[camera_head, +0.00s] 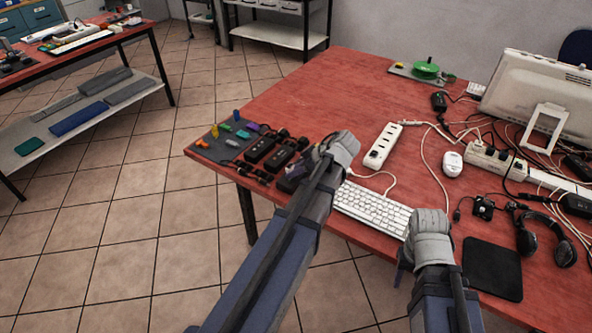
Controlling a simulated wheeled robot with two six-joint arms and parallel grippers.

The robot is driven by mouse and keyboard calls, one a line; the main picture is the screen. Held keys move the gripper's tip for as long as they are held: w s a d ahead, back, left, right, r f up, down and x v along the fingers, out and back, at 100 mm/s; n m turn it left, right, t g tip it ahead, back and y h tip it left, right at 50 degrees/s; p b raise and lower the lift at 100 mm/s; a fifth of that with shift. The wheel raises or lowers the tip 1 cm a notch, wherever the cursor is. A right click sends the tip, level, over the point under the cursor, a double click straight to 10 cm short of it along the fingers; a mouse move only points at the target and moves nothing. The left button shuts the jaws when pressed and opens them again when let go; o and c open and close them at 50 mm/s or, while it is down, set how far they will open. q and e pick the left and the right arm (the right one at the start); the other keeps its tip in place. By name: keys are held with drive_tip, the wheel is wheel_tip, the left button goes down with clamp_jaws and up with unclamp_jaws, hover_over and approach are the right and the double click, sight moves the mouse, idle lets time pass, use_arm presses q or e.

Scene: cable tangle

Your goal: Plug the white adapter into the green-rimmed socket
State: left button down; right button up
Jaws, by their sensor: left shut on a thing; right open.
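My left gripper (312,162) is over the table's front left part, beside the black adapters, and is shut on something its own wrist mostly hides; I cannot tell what. My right gripper (405,262) is low at the table's front edge, below the keyboard, open, its fingers mostly hidden behind its wrist. A white power strip (383,146) lies right of my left gripper. Another strip (490,160) with white and black plugs lies at the right. No green socket rim can be made out, and I cannot tell which white piece is the adapter.
A white keyboard (372,208) lies between my grippers. A white mouse (452,163), a black mouse pad (492,268), headphones (545,238) and tangled cables crowd the right. A monitor (541,98) stands at back right. The red table (330,98) is clear at back left.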

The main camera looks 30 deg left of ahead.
use_arm(q)
drive_tip(key=shift+f+b, duration=0.45)
drive_tip(key=shift+f, duration=0.05)
drive_tip(key=shift+c, duration=2.2)
unclamp_jaws()
drive_tip(key=p+v, duration=0.6)
drive_tip(key=v, duration=0.1)
drive_tip(key=shift+d+r, duration=0.25)
